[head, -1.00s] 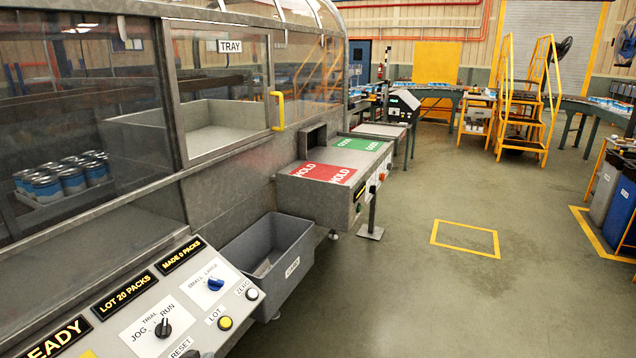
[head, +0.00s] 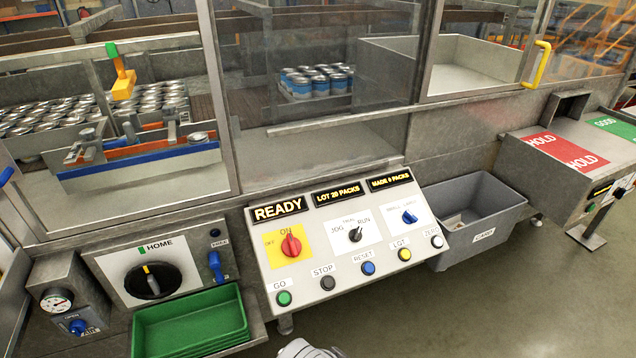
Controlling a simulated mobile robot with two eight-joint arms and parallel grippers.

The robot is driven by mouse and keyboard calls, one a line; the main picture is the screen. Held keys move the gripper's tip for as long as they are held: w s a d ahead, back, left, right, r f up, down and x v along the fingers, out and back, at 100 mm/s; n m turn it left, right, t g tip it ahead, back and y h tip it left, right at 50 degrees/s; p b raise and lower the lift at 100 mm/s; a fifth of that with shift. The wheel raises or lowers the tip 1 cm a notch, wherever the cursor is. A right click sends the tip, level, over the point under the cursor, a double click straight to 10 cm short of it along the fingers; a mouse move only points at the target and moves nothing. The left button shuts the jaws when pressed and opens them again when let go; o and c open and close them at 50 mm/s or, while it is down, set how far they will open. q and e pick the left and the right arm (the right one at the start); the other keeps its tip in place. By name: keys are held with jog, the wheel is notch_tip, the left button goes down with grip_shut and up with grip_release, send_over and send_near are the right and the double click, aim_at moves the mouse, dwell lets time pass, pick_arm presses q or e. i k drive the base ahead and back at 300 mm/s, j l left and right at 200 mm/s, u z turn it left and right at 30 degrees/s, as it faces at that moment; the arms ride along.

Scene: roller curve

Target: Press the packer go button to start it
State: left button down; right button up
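The green GO button (head: 284,298) is at the lower left of the sloped control panel (head: 330,262) in the head view, under its GO label. The panel's READY display (head: 278,209) is lit, beside displays reading LOT 20 PACKS (head: 338,194) and MADE 0 PACKS (head: 390,180). The red switch (head: 291,245) on a yellow plate sits by the OFF and ON marks. The black mode knob (head: 355,235) sits among JOG, TRIAL and RUN. A pale grey rounded part at the bottom edge may be mine; no gripper fingers can be made out.
A green tray (head: 190,325) stands left of the panel, below the black HOME dial (head: 153,280). A grey bin (head: 472,200) is at the right of the panel. Cans (head: 316,80) stand behind the machine's window. Open floor lies at the lower right.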

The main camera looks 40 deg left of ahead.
aim_at(284, 297)
jog(key=u, duration=1.2)
